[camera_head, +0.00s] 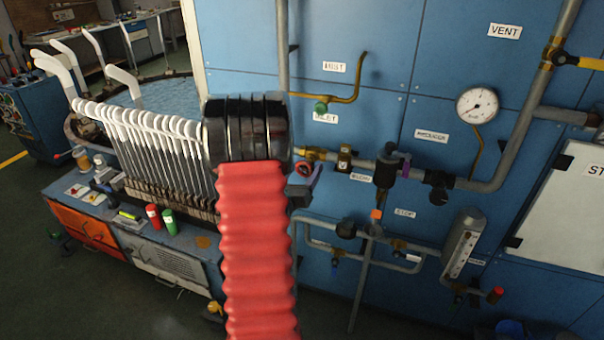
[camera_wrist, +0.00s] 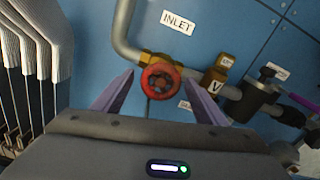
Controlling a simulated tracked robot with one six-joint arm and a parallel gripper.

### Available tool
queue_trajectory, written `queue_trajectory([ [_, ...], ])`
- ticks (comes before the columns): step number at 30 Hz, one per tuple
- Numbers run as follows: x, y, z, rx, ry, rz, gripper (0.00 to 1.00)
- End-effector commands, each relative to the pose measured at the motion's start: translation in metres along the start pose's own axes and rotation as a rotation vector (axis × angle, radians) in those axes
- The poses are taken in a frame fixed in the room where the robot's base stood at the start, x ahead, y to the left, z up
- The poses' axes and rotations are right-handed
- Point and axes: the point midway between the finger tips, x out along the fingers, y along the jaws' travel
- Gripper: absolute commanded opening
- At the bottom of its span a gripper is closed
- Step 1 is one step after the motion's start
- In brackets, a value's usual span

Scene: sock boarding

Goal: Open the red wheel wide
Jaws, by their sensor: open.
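The red wheel (camera_wrist: 161,81) is a small round handwheel on a brass valve in the grey pipe, just below the INLET label (camera_wrist: 178,21). In the wrist view it sits between the two purple fingers of my gripper (camera_wrist: 158,95), which are open and apart from it on both sides. I cannot tell how far the fingers are from the wheel in depth. In the head view my gripper (camera_head: 304,183) is mostly hidden behind my own arm, and the red wheel (camera_head: 303,169) shows only in part beside it.
White sock forms (camera_head: 150,130) stand in a row on the left, and their edge shows in the wrist view. To the right on the blue panel (camera_head: 395,60) are a brass fitting (camera_wrist: 218,73), a dark valve body (camera_head: 385,172), a gauge (camera_head: 478,105) and more pipes.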

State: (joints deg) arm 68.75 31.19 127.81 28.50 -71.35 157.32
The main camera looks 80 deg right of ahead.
Motion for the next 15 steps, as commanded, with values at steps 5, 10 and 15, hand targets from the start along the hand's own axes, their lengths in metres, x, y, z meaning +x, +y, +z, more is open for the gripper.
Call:
queue_trajectory([
  [5, 0.0051, 0.0008, 0.0001, 0.000, 0.000, 0.001, 0.66],
  [10, 0.0048, 0.0013, 0.0003, 0.000, 0.000, 0.002, 0.66],
  [15, 0.0045, 0.0017, 0.0004, 0.000, -0.001, 0.002, 0.56],
])
